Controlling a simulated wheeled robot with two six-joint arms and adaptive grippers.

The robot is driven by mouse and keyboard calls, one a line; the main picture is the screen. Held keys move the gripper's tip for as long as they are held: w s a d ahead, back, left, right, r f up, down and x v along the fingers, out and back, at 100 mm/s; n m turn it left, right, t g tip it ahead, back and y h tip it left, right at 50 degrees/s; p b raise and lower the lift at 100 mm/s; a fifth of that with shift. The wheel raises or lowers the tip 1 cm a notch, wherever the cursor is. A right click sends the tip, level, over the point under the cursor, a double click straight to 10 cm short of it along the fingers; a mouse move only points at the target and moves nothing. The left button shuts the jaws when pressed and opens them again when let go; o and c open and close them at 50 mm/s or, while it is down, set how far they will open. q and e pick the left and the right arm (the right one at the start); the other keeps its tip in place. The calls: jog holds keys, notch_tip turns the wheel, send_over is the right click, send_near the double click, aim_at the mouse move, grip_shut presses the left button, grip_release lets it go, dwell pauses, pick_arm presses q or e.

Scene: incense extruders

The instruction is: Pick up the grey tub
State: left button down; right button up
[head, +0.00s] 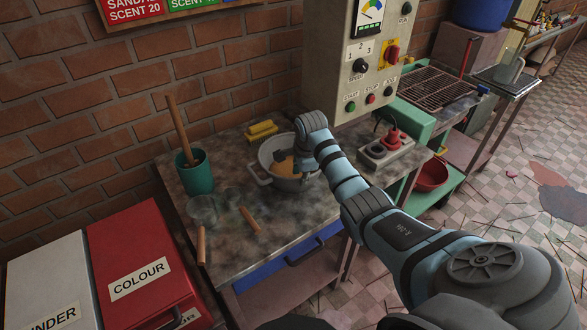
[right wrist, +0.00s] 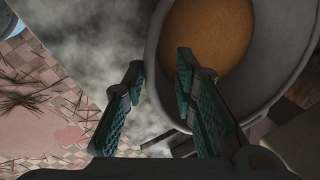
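The grey tub (head: 283,184) stands on the bench near the wall, with side handles and a brown-orange filling inside. In the right wrist view the grey tub (right wrist: 288,62) fills the upper right. My right gripper (head: 303,160) is over the tub's right side in the head view, partly hidden by its own arm. In the right wrist view my right gripper (right wrist: 160,65) is open, its two fingers apart. The tub's rim passes between them, one finger outside and one over the inside. I cannot tell whether either touches the wall. My left gripper is not in view.
A green pot (head: 196,176) with a wooden stick, a glass bowl (head: 203,210) and wooden rollers (head: 250,220) stand or lie left of the tub. Yellow blocks (head: 262,130) lie behind it. A red-topped device (head: 393,140) and control box (head: 350,70) are to the right.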

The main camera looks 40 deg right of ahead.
jog(key=x, duration=0.3)
jog(key=shift+s+b, duration=0.1)
jog(key=shift+b, duration=0.25)
grip_shut()
jog(key=shift+r, duration=0.1)
